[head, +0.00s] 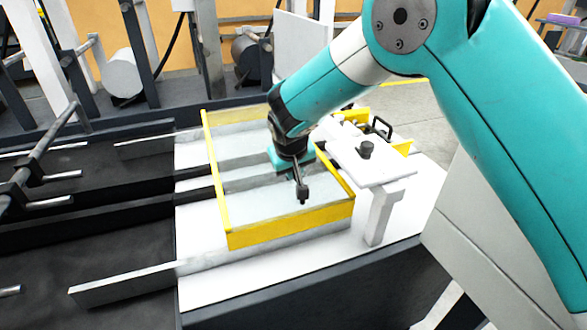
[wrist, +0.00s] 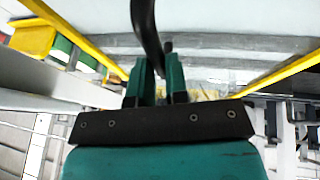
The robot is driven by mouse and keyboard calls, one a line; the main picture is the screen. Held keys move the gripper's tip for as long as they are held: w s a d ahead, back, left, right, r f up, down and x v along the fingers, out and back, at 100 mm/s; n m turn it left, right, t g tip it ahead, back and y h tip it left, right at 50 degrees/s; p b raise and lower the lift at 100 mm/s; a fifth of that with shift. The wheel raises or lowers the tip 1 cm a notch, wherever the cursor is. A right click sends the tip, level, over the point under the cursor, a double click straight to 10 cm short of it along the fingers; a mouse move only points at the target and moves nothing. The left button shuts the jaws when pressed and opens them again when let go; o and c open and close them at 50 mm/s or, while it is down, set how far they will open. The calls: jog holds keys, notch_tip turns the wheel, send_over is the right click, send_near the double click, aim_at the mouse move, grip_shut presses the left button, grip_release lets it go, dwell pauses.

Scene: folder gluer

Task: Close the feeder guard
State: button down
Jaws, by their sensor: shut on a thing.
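The feeder guard (head: 290,233) is a clear panel in a yellow frame, lying low over the white feeder bed (head: 205,283). I cannot tell whether its front bar touches the bed. A dark handle (head: 302,191) stands out from the clear panel; in the wrist view it is a black curved bar (wrist: 145,25). My gripper (head: 296,172) is above the panel, pointing down, its teal fingers (wrist: 156,80) shut on the handle. The yellow frame sides run past both sides of the gripper in the wrist view. The exact grip is partly hidden by the fingers.
A white plate on a post (head: 378,215) stands close to the guard's right side, with a black knob (head: 367,149) on top. Dark rails and grey side plates (head: 125,284) lie to the left. Rollers and machine posts (head: 125,72) stand behind.

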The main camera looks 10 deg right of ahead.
jog(key=c, duration=1.1)
grip_release()
jog(key=shift+w+d+r, duration=0.1)
jog(key=shift+w+d, duration=0.05)
jog(key=shift+d, duration=0.2)
jog(key=shift+a, duration=0.1)
jog(key=shift+a+r, duration=0.1)
jog(key=b+v, duration=0.2)
jog(key=v, duration=1.5)
jog(key=shift+r+b, duration=0.1)
jog(key=shift+b, duration=0.3)
jog(key=s+d+n+g+y, duration=0.1)
jog(key=s+d, duration=0.2)
jog(key=s, duration=0.6)
jog(key=s+d+f+n+g+y, duration=0.1)
jog(key=s+d+g+y, duration=0.1)
jog(key=s, duration=0.8)
jog(key=s+d+n+g+y, duration=0.1)
jog(key=s+d, duration=0.3)
jog(key=s, duration=0.5)
jog(key=shift+s+d+f+n+g+y, duration=0.15)
jog(key=shift+d+f+n+g+y, duration=0.25)
jog(key=shift+g+y, duration=0.15)
